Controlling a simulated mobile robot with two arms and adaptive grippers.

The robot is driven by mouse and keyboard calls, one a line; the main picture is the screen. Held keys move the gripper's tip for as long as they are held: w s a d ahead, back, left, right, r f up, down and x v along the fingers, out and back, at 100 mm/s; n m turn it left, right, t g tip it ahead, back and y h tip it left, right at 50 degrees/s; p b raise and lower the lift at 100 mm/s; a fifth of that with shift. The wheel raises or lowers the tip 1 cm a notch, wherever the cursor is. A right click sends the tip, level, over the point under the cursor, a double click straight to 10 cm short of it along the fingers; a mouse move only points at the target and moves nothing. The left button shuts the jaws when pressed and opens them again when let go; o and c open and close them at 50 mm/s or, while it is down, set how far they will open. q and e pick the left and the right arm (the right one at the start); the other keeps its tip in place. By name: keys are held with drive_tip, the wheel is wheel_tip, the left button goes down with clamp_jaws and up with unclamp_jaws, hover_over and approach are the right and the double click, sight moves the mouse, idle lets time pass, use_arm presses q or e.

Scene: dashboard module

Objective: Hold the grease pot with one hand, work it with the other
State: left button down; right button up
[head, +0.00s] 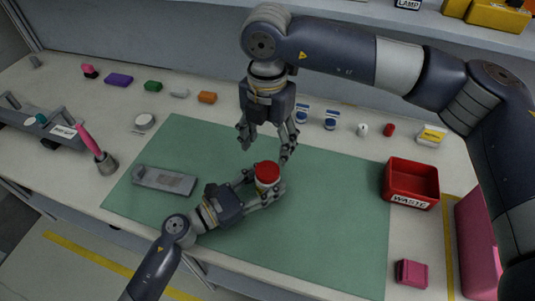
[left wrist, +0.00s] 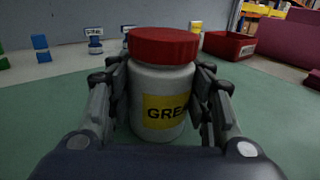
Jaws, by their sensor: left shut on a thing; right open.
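The grease pot (left wrist: 160,85) is a white jar with a red lid and a yellow label reading "GRE". In the head view the pot (head: 266,174) stands upright on the green mat (head: 330,220). My left gripper (head: 265,188) is shut on the pot's body from the lower left, with a finger on each side in the left wrist view. My right gripper (head: 267,146) is open and empty, pointing down above and just behind the red lid, with its fingers spread. It appears apart from the lid.
A grey dashboard module (head: 164,180) lies on the mat's left. A red WASTE bin (head: 411,182) stands at right, and a pink block (head: 411,273) lies at front right. Small coloured items line the back edge. The mat's front right is clear.

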sight(267, 169)
drive_tip(key=shift+n, duration=0.9)
drive_tip(key=shift+f+n, duration=0.3)
drive_tip(key=shift+f, duration=0.05)
wheel_tip(267, 169, down, 7)
drive_tip(key=shift+f, duration=0.15)
drive_tip(key=c, duration=1.1)
drive_tip(key=shift+c, duration=0.2)
